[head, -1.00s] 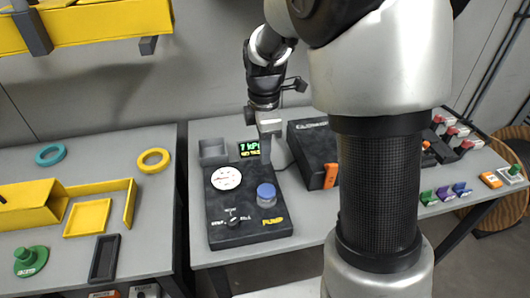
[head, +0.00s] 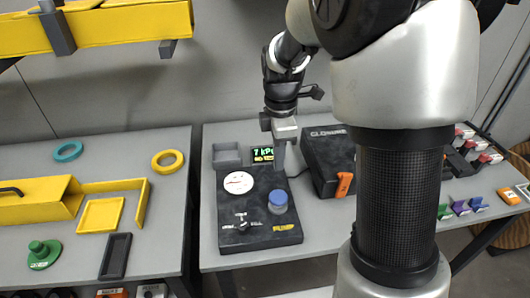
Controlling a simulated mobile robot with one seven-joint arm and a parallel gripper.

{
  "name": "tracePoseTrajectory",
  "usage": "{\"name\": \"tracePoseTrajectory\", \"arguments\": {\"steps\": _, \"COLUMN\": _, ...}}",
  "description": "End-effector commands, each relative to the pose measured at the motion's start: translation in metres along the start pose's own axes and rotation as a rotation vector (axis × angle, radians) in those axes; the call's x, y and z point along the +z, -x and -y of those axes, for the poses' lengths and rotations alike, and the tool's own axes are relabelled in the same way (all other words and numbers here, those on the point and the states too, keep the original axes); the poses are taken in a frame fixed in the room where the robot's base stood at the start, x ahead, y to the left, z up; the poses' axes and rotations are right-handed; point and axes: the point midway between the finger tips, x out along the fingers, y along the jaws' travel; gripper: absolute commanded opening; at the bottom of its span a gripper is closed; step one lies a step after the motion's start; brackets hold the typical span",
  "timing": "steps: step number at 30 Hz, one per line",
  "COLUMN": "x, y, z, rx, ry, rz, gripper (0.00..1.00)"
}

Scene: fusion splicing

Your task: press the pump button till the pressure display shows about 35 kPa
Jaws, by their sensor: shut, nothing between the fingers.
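The black pump panel (head: 232,215) lies on the grey table in the head view. Its blue round button (head: 278,198) stands at the right side, above a yellow label. A white dial (head: 238,182) and a small selector switch (head: 242,220) sit left of the button. The pressure display (head: 262,155) at the back reads about 7 kPa in green, with a yellow line under it. My gripper (head: 279,168) is shut and empty, pointing down behind the blue button and beside the display. It looks apart from the button.
A black case (head: 328,160) with an orange tag stands right of the panel. The left table holds a yellow frame (head: 101,214), rings and a green knob (head: 42,254). Several coloured clips lie far right.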

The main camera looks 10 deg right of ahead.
Motion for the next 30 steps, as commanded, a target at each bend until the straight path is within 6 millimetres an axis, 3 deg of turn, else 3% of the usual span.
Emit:
{"name": "tracePoseTrajectory", "arguments": {"steps": 5, "x": 0.0, "y": -0.002, "z": -0.002, "rx": 0.004, "ry": 0.0, "rz": -0.001, "gripper": 0.0}}
{"name": "tracePoseTrajectory", "arguments": {"steps": 18, "x": 0.003, "y": 0.025, "z": 0.001, "rx": -0.001, "ry": -0.001, "rz": -0.003, "gripper": 0.0}}
{"name": "tracePoseTrajectory", "arguments": {"steps": 26, "x": 0.003, "y": 0.024, "z": 0.001, "rx": -0.002, "ry": -0.001, "rz": -0.003, "gripper": 0.0}}
{"name": "tracePoseTrajectory", "arguments": {"steps": 30, "x": 0.003, "y": 0.01, "z": 0.002, "rx": -0.003, "ry": -0.001, "rz": -0.002, "gripper": 0.0}}
